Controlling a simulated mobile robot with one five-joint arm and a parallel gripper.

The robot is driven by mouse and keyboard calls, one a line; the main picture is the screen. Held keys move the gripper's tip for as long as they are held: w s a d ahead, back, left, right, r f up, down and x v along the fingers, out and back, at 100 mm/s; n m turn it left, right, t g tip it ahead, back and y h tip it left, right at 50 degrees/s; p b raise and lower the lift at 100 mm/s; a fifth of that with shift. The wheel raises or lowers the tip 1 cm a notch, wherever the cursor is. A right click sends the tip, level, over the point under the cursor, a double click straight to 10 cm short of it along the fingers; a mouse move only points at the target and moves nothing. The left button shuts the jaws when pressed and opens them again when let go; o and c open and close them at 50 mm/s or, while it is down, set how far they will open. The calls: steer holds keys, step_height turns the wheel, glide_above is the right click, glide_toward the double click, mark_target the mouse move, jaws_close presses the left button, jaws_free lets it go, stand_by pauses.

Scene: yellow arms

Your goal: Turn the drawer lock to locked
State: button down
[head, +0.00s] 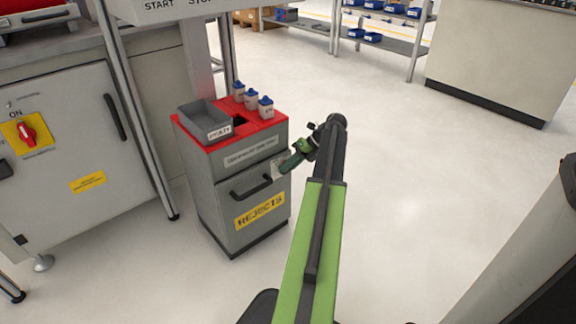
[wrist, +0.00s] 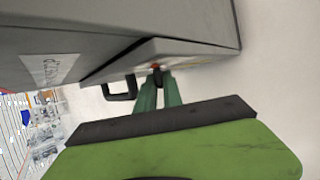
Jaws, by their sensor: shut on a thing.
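A grey cabinet (head: 211,195) with a red top holds a drawer front marked REJECTS (head: 260,211), with a black handle (head: 250,188). The handle also shows in the wrist view (wrist: 119,90). The drawer lock is at the upper right of the drawer front, on a pale plate (head: 278,167). My gripper (head: 285,167) reaches it from the right. In the wrist view its green fingers (wrist: 158,80) are shut on the dark lock piece, with a small red spot (wrist: 156,66) just beyond. The fingers hide most of the lock, so I cannot tell its turned position.
A grey tray (head: 205,120) and several blue-capped bottles (head: 252,98) stand on the cabinet top. A larger machine cabinet (head: 75,150) with a red switch stands at left. A grey post (head: 140,120) is between them. Open floor (head: 420,190) lies to the right.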

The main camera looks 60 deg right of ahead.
steer(key=shift+w+a+r+h+p, duration=0.25)
steer(key=shift+r+h+p, duration=0.25)
steer(key=shift+h+p, duration=0.3)
steer(key=shift+a+n+g+h+p, duration=0.25)
steer(key=shift+n+g+h+p, duration=0.25)
steer(key=shift+h+p, duration=0.65)
steer(key=h, duration=0.1)
steer(key=g+h, duration=0.1)
steer(key=h, duration=0.2)
steer(key=shift+w+a+f+n+g, duration=0.15)
steer(key=shift+a+f+n+g, duration=0.15)
steer(key=shift+a+n+g, duration=0.1)
steer(key=h+b, duration=0.2)
steer(key=h, duration=0.1)
steer(key=n+g+h+b, duration=0.1)
steer(key=shift+w+a+f+h, duration=0.15)
steer(key=shift+a+f+h, duration=0.1)
steer(key=shift+f+h, duration=0.1)
steer(key=shift+g+h+b, duration=0.3)
steer(key=shift+h+b, duration=0.5)
steer(key=shift+b, duration=0.45)
steer(key=shift+n+h+b, duration=0.3)
steer(key=shift+h+b, duration=0.1)
steer(key=shift+w+r, duration=0.1)
steer(key=shift+r, duration=0.05)
